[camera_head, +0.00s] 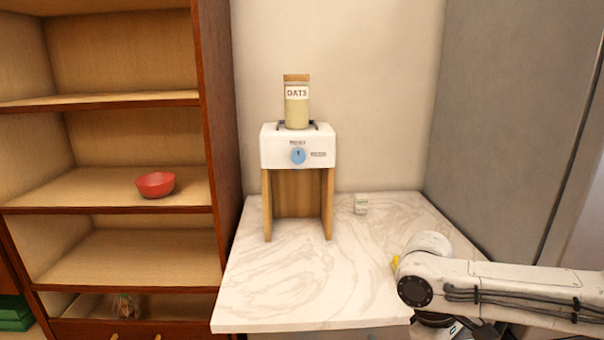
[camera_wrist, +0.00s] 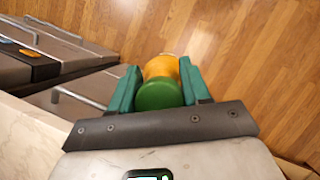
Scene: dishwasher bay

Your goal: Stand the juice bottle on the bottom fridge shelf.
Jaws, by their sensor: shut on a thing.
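The juice bottle (camera_wrist: 160,68), orange with a green cap, is between the green fingers of my gripper (camera_wrist: 158,86) in the wrist view. The gripper is shut on it near the cap end, and the wooden floor shows beyond it. In the head view my white arm crosses the lower right, and neither the gripper's fingers nor the bottle can be made out clearly. No fridge shelf can be made out in either view.
A shelf unit (camera_head: 215,130) at left holds a red bowl (camera_head: 156,184). Grey fronts with handles (camera_wrist: 75,65) lie left of the gripper.

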